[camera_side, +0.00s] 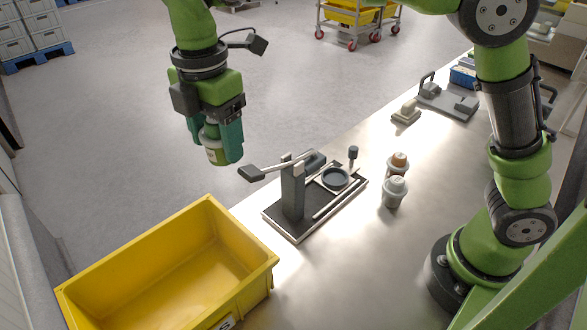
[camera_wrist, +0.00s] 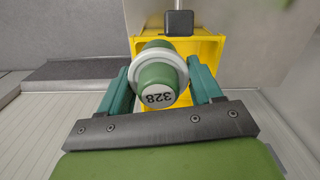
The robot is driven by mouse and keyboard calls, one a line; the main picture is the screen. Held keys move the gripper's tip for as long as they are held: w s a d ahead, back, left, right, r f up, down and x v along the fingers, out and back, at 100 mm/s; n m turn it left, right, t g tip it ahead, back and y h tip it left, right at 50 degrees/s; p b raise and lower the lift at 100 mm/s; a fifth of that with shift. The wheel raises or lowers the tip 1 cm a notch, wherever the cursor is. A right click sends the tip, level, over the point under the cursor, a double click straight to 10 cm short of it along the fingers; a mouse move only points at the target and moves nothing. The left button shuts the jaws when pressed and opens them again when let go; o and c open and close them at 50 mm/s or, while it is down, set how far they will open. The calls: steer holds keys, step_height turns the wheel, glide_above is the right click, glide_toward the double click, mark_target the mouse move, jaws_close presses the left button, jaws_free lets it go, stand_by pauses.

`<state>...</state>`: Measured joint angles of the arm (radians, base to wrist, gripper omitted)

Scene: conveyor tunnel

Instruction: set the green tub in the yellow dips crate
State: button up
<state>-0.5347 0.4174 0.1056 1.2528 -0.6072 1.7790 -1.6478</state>
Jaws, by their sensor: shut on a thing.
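My gripper (camera_side: 221,146) is shut on the green tub (camera_side: 214,147) and holds it in the air, above and behind the yellow crate in the side view. In the wrist view the green tub (camera_wrist: 158,77) sits between the two teal fingers of my gripper (camera_wrist: 160,85), with a white band and a round white label reading 328. The yellow dips crate (camera_side: 239,272) stands at the lower left of the side view, and its visible inside is empty. In the wrist view the yellow crate (camera_wrist: 210,47) shows behind the tub, partly hidden by it.
A dark stand with an upright post and lever (camera_side: 293,190) sits on the metal table (camera_side: 345,265) right of the crate. Two small tubs, one with an orange-brown top (camera_side: 397,163) and one grey (camera_side: 394,192), stand beside it. A grey handled device (camera_side: 447,100) lies farther back.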

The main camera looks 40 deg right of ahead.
steer(key=s+a+n, duration=0.4)
steer(key=a, duration=0.5)
glide_above(214, 285)
step_height(214, 285, down, 18)
steer(key=shift+f, duration=2.55)
steer(key=shift+f, duration=0.2)
steer(key=o, duration=1.5)
steer(key=shift+r, duration=0.2)
